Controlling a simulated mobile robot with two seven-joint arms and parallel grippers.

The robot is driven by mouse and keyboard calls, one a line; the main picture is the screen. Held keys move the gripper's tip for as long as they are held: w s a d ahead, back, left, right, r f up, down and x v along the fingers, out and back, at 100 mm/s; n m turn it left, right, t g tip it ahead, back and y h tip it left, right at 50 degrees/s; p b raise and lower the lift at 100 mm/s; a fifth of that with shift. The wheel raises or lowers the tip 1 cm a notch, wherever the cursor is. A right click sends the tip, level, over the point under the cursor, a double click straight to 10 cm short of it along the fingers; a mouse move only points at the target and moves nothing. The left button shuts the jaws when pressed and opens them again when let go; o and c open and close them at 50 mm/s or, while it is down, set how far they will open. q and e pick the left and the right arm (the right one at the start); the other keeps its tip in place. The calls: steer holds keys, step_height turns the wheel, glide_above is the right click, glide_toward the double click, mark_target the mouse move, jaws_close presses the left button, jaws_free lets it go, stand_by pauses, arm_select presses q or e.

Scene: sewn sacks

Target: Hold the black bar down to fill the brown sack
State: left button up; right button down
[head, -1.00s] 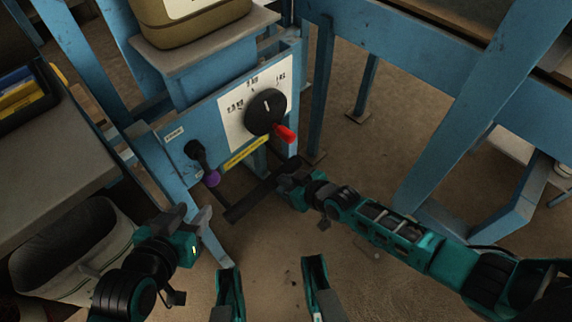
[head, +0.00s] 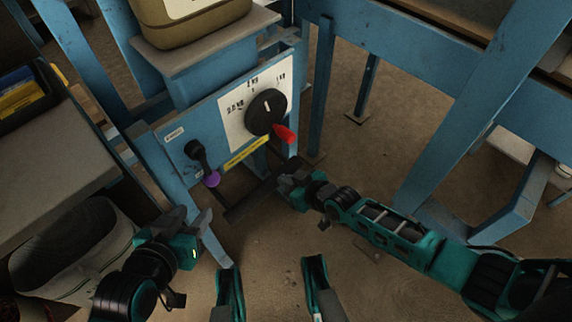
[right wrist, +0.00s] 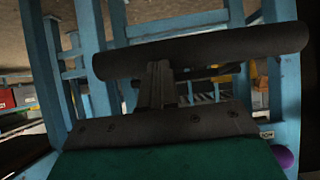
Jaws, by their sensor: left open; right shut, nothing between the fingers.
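The black bar (head: 250,203) sits low at the front of the blue machine, slanting up to the right. My right gripper (head: 285,180) is at the bar's right part. In the right wrist view the bar (right wrist: 210,50) crosses the upper picture and covers the tips of my shut, empty right gripper (right wrist: 160,78); I cannot tell whether they press on it. The brown sack (head: 195,27), with a white label, rests on the machine's platform; its top is cut off. My left gripper (head: 193,216) is open and empty, left of the bar.
Blue posts (head: 320,90) stand at the right.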

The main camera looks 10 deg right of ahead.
arm_select(q)
steer(key=shift+w, duration=0.2)
arm_select(e)
steer(key=shift+s+a+f, duration=0.1)
steer(key=shift+s+f, duration=0.15)
steer(key=shift+f, duration=0.25)
stand_by(0.4)
arm_select(q)
steer(key=shift+s+f, duration=0.1)
steer(key=shift+s, duration=0.15)
stand_by(0.6)
steer(key=shift+w, duration=0.1)
stand_by(0.5)
steer(key=shift+y, duration=0.4)
steer(key=r+p, duration=0.1)
steer(key=p, duration=0.1)
steer(key=s+r+p, duration=0.1)
steer(key=r+p, duration=0.1)
steer(key=p, duration=0.1)
steer(key=s+a+r+p, duration=0.1)
steer(key=p, duration=0.2)
steer(key=shift+r, duration=0.25)
arm_select(e)
steer(key=v, duration=1.3)
steer(key=shift+w+r, duration=0.2)
steer(key=shift+r, duration=0.35)
arm_select(q)
steer(key=shift+w+d+r, duration=0.15)
